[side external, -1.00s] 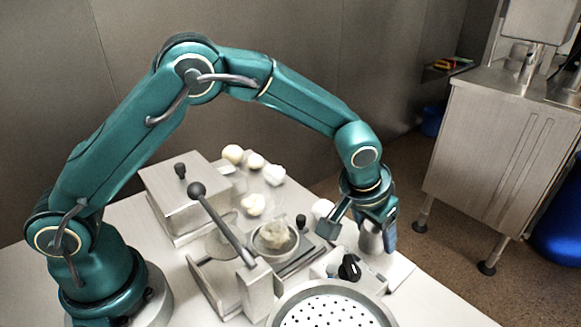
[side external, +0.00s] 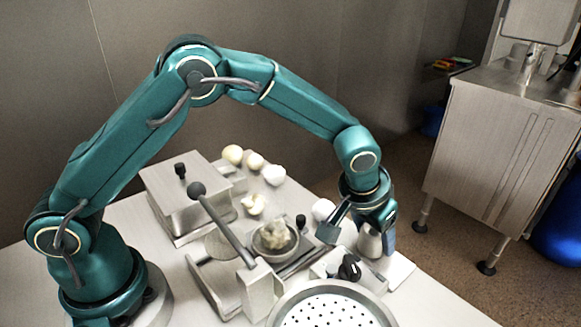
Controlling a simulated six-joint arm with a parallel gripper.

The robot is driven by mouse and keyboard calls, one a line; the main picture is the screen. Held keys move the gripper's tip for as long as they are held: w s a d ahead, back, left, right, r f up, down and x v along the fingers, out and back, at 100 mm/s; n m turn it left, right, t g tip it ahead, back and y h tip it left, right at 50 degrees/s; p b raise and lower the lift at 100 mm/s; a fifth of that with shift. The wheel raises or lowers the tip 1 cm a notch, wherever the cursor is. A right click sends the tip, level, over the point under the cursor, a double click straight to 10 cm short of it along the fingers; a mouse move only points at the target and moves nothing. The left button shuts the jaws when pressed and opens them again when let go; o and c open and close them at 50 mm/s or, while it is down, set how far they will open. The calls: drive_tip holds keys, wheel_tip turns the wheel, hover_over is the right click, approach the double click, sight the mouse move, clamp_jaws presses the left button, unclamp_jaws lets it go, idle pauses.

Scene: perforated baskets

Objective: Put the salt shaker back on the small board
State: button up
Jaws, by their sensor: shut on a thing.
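The salt shaker (side external: 369,242) is a small silvery metal body at the right of the table. My gripper (side external: 358,232) is around it from above, with one finger on its left and one on its right, shut on it. The shaker looks upright. The small board (side external: 401,271) is a pale flat slab under and to the right of the shaker. Whether the shaker's base touches the board cannot be told from this view. Part of the shaker is hidden by the fingers.
A perforated metal basket (side external: 332,308) stands at the front. A press with a long lever (side external: 222,226) and a small bowl (side external: 275,239) are left of my gripper. A lidded metal box (side external: 187,196) and several pale round pieces (side external: 274,175) lie further back.

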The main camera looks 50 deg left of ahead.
drive_tip(key=shift+f, duration=0.45)
idle(0.3)
drive_tip(key=o, duration=1.6)
drive_tip(key=shift+c, duration=0.2)
drive_tip(key=shift+r, duration=0.1)
drive_tip(key=shift+r, duration=3.9)
